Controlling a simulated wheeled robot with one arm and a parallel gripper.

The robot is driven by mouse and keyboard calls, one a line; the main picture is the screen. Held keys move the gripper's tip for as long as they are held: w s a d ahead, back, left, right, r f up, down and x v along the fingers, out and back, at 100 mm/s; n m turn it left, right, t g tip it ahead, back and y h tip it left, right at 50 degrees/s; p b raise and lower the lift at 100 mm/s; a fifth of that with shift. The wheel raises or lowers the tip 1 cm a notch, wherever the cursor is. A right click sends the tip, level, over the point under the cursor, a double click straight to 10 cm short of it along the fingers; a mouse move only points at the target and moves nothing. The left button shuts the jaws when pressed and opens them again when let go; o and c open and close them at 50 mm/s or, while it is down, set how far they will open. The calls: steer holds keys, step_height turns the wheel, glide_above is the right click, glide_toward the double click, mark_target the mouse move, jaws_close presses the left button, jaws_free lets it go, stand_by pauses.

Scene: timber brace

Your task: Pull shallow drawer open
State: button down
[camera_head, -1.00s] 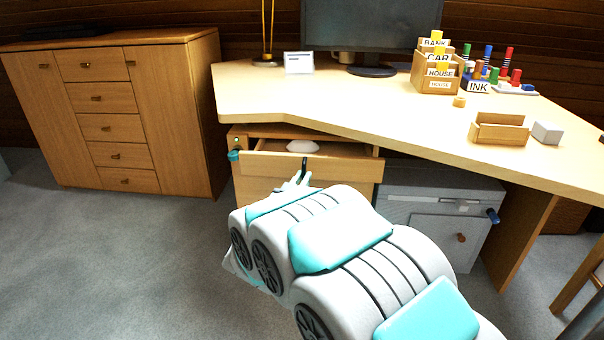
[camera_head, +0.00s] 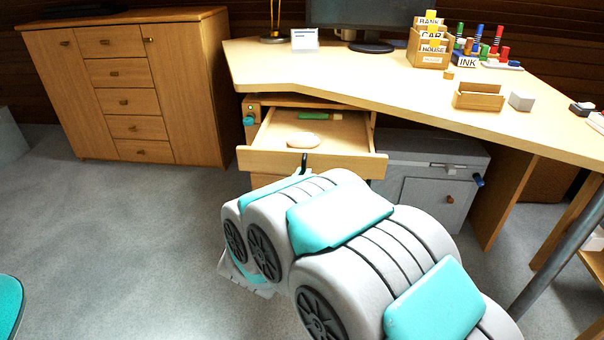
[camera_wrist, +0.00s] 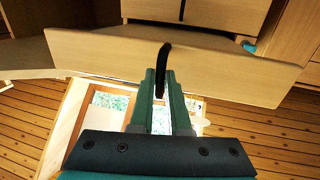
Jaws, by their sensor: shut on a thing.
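The shallow drawer (camera_head: 330,162) under the desk is pulled out, with its inside showing in the head view. In it lie a white rounded object (camera_head: 302,140) and a green item (camera_head: 308,115) towards the back. The drawer front fills the upper part of the wrist view (camera_wrist: 100,58), with a black handle (camera_wrist: 162,70) on it. My gripper (camera_wrist: 161,88) is shut on the black handle. In the head view the handle (camera_head: 304,160) shows, but my arm hides most of the gripper.
A wooden cabinet (camera_head: 130,85) stands at the left. The desk (camera_head: 390,90) bears a monitor, card boxes, stamps and a small wooden tray (camera_head: 478,97). A grey cabinet (camera_head: 420,185) stands right of the drawer. The carpet (camera_head: 120,230) at left is clear.

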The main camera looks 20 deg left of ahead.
stand_by(0.3)
steer(key=c, duration=0.9)
jaws_free()
steer(key=shift+s, duration=0.1)
steer(key=s, duration=0.7)
steer(key=shift+s+d, duration=0.15)
steer(key=shift+s, duration=0.2)
